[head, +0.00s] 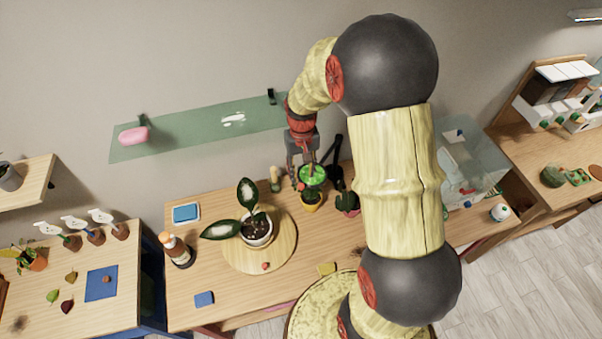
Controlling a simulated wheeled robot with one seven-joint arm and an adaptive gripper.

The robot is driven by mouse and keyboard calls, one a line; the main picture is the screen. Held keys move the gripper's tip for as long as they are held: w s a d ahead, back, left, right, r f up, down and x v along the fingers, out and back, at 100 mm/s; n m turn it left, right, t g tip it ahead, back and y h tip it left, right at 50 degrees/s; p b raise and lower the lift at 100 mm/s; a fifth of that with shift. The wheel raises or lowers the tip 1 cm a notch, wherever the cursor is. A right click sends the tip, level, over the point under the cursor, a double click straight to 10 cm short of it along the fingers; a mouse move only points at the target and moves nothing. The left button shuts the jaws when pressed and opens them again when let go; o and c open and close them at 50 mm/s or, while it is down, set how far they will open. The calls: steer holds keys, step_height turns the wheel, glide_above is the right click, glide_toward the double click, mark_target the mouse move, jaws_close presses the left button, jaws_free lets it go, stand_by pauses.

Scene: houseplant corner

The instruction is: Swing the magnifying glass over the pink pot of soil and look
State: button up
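A round bright green disc (313,176), perhaps the magnifying glass, shows just below and right of my gripper (303,178) at the back of the middle table. My gripper points down there, its fingers close to the disc's left edge. I cannot tell whether they touch it or how far they are parted. A dark long-necked shape (335,170) stands right of the disc. A small pink pot (347,203) is to the right, partly hidden by my arm. What fills it is too small to tell.
A yellow pot (311,203) stands just below the disc. A leafy plant in a white pot (257,232) stands on a round wooden board (230,258). A brown bottle (177,252) is at the left. A green shelf (190,132) hangs behind; the table's front left is mostly clear.

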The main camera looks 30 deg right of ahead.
mark_target(301, 185)
steer(key=shift+w+d+f, duration=0.2)
steer(key=shift+w, duration=0.3)
steer(key=shift+f+p, duration=0.55)
steer(key=shift+f, duration=3.2)
steer(key=shift+c, duration=1.2)
jaws_close()
